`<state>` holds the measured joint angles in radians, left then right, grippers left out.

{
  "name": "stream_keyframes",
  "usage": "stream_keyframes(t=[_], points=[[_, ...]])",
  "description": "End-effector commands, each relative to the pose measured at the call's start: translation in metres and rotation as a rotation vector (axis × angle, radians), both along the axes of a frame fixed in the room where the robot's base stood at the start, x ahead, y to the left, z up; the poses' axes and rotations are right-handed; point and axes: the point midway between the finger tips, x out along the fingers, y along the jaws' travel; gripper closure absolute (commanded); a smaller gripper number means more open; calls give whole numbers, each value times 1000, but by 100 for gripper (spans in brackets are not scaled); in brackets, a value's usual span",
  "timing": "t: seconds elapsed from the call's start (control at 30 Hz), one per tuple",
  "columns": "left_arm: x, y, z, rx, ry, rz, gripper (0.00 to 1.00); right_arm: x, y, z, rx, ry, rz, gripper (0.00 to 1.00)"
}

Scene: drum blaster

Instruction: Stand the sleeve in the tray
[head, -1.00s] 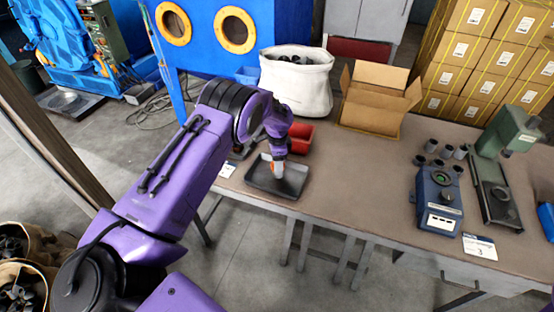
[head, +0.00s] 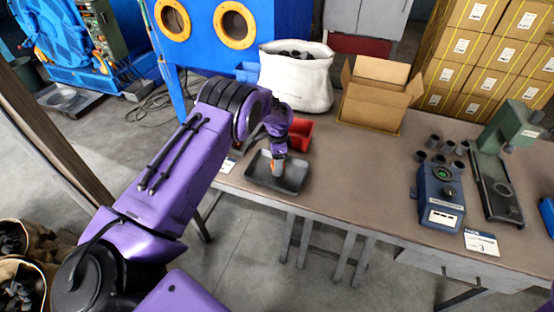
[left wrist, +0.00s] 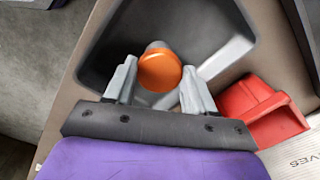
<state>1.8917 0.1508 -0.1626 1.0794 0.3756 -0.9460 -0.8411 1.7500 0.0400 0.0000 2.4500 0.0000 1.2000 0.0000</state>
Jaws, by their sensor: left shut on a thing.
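The sleeve (left wrist: 158,48) is a grey cylinder with an orange end (left wrist: 160,72) facing the left wrist camera. My left gripper (head: 278,172) is shut on it, with one finger on each side of the orange end in the left wrist view (left wrist: 160,88). The dark grey tray (head: 298,184) lies near the table's front edge, and the gripper is over it. In the left wrist view the tray (left wrist: 222,55) surrounds the sleeve's far end. I cannot tell whether the sleeve touches the tray floor. My right gripper is out of view.
A red bin (head: 301,133) stands just behind the tray. A white sack (head: 297,85) and an open cardboard box (head: 376,100) stand at the back of the table (head: 350,180). A blue device (head: 440,198), several small grey cylinders and a green press (head: 510,130) are at right. The middle is clear.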

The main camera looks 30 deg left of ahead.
Motion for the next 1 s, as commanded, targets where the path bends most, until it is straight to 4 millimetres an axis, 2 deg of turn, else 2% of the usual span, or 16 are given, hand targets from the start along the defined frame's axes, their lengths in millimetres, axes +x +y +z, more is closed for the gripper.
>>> stream_keyframes(t=[0.4,0.43,0.5,0.83,0.93,1.0], points=[[0,0,-7,0,-1,0,81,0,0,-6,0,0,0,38],[0,0,-6,0,-1,0,39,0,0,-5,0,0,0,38],[0,0,-6,0,-1,0,16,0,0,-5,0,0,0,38],[1,0,-3,0,-1,0,16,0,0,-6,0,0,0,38],[1,0,11,0,-4,0,16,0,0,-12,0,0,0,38],[2,0,27,1,-6,0,16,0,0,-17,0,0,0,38]])
